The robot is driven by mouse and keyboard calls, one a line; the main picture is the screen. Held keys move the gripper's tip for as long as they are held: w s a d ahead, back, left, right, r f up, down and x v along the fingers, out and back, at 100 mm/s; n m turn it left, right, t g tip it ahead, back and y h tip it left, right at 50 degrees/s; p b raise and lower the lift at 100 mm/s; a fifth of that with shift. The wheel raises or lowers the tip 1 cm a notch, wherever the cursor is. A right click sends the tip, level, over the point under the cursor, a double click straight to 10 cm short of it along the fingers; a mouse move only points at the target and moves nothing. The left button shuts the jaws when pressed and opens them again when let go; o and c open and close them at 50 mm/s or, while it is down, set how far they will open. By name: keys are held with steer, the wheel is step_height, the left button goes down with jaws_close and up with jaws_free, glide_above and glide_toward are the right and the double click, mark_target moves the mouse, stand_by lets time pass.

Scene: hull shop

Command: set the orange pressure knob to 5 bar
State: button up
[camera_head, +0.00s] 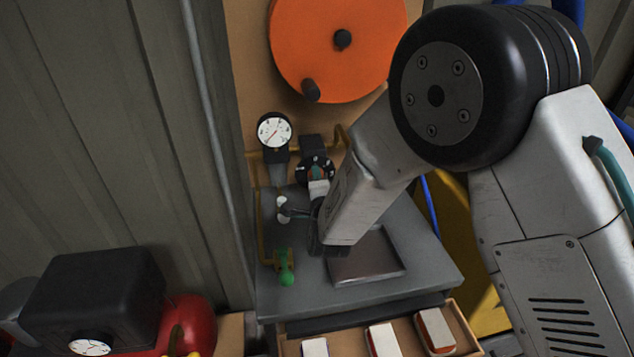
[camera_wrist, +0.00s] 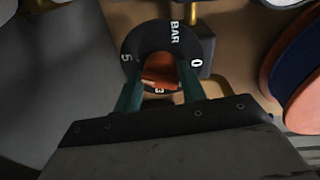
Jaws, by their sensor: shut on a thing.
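The orange pressure knob (camera_wrist: 158,68) sits in the middle of a black dial plate (camera_wrist: 143,38) marked BAR, 0 and 5. Another numeral at the bottom of the plate, which looks like a 3, is partly covered. My gripper (camera_wrist: 160,82) has its green fingers on both sides of the knob and is shut on it. I cannot tell exactly which mark the knob points at. In the head view the dial (camera_head: 303,168) stands behind the bench, partly hidden by my wrist. A round white gauge (camera_head: 274,130) with a red needle stands to its left; its figures are too small to read.
A green-handled valve (camera_head: 286,272) and a shallow metal tray (camera_head: 366,262) are on the grey bench (camera_head: 425,255). A large orange reel (camera_head: 338,75) hangs above. An open drawer (camera_head: 462,325) with several blocks is in front. A red tank (camera_head: 195,318) stands at the lower left.

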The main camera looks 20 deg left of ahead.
steer(key=shift+r, duration=0.1)
steer(key=o, duration=0.9)
steer(key=v, duration=0.8)
